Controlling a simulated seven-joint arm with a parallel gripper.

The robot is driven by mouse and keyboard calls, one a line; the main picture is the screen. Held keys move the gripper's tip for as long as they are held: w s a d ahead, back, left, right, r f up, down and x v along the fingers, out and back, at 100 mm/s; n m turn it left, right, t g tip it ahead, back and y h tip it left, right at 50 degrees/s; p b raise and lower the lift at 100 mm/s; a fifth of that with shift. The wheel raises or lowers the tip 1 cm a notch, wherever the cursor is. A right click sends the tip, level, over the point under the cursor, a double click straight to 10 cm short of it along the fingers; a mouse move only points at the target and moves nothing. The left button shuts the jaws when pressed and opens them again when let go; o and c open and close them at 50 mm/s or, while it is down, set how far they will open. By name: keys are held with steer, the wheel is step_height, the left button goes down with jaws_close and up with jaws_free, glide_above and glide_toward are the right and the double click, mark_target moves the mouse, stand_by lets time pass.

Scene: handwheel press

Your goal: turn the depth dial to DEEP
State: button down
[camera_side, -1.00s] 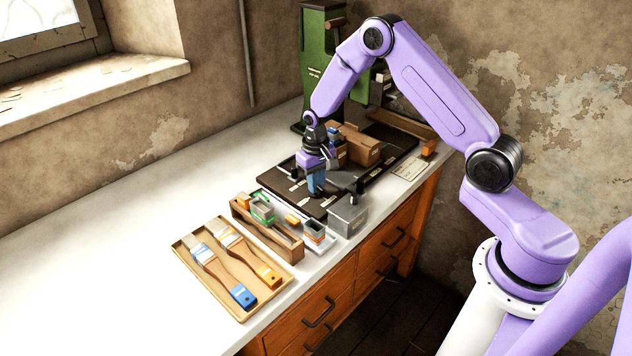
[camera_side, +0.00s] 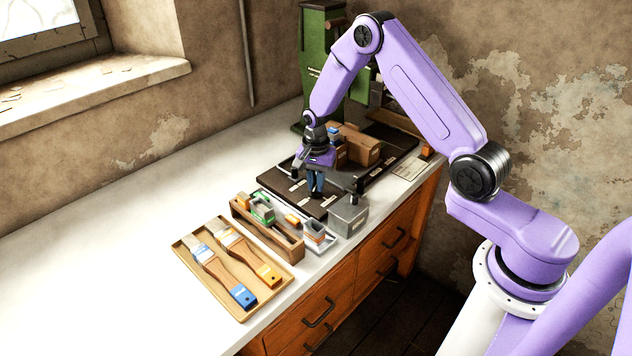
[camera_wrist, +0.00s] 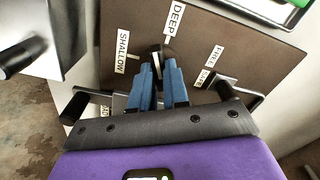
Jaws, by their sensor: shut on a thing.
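The depth dial (camera_wrist: 157,62) is a small dark and grey knob on a brown panel (camera_wrist: 225,38). It shows between my fingertips in the wrist view, mostly covered by them. The DEEP label (camera_wrist: 175,19) is just beyond it, and the SHALLOW label (camera_wrist: 122,51) is to its left. The dial's dark end lies close below the DEEP label; its exact pointing is hard to tell. My gripper (camera_wrist: 162,72) has blue fingers shut on the dial. In the side view my gripper (camera_side: 316,192) points down at the panel, and the dial is hidden.
FREE (camera_wrist: 217,56) and SAFE (camera_wrist: 207,78) labels sit right of the dial, near a dark lever. A grey box (camera_side: 348,215) stands close to my gripper. A wooden tray (camera_side: 266,232) and a brush tray (camera_side: 190,262) are nearer. The left counter is clear.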

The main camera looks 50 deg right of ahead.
steer(key=m, duration=0.5)
stand_by(0.8)
steer(key=c, duration=1.1)
jaws_free()
step_height(320, 180, up, 18)
steer(key=shift+f, duration=0.25)
